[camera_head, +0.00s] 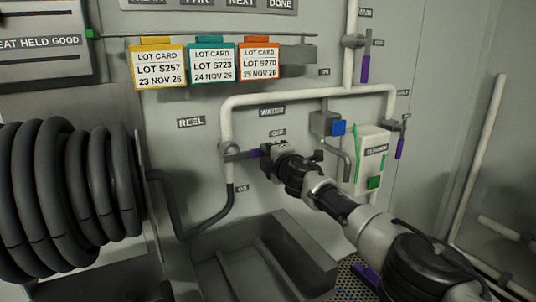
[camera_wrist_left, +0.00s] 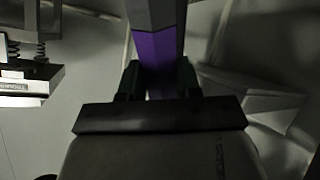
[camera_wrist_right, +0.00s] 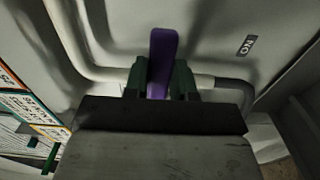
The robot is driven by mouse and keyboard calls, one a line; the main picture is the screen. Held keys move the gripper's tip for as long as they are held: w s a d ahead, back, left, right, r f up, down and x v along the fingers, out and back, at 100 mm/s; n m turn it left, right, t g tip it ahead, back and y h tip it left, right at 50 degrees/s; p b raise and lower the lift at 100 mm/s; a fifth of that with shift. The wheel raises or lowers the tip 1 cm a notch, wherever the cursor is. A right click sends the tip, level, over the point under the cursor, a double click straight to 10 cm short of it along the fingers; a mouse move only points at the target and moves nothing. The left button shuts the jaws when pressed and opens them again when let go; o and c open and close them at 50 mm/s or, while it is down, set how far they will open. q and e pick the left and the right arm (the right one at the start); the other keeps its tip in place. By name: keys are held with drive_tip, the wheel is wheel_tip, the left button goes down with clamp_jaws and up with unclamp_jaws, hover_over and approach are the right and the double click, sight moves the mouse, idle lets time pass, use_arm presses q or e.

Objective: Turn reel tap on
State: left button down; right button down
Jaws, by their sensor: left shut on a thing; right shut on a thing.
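The reel tap (camera_head: 230,151) is on the white pipe below the REEL label. Its grey lever lies about level, pointing right, with a purple grip (camera_head: 256,153). The OFF label (camera_head: 277,133) is just above the grip's end and the ON label (camera_head: 241,188) is below. My right gripper (camera_head: 266,154) is shut on the purple grip, which also shows between its fingers in the right wrist view (camera_wrist_right: 162,60). In the left wrist view my left gripper (camera_wrist_left: 158,85) is shut on a purple-and-grey handle (camera_wrist_left: 156,45); what it belongs to is unclear. I cannot make out the left gripper in the head view.
A black hose reel (camera_head: 75,195) stands at the left. A grey trough (camera_head: 250,255) is below the tap. Two other purple-handled levers (camera_head: 365,68) (camera_head: 400,148) hang on pipes at the right. A box with a green button (camera_head: 374,182) is close to my right arm.

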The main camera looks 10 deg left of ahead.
drive_tip(key=shift+f, duration=0.15)
drive_tip(key=s+a+f+m, duration=0.4)
drive_tip(key=a+f+m, duration=0.2)
drive_tip(key=m, duration=1.2)
drive_tip(key=shift+s+a+f, duration=0.35)
drive_tip(key=shift+a+f, duration=0.05)
drive_tip(key=shift+f, duration=0.7)
drive_tip(key=c, duration=0.9)
unclamp_jaws()
drive_tip(key=shift+r, duration=0.1)
drive_tip(key=shift+s, duration=0.15)
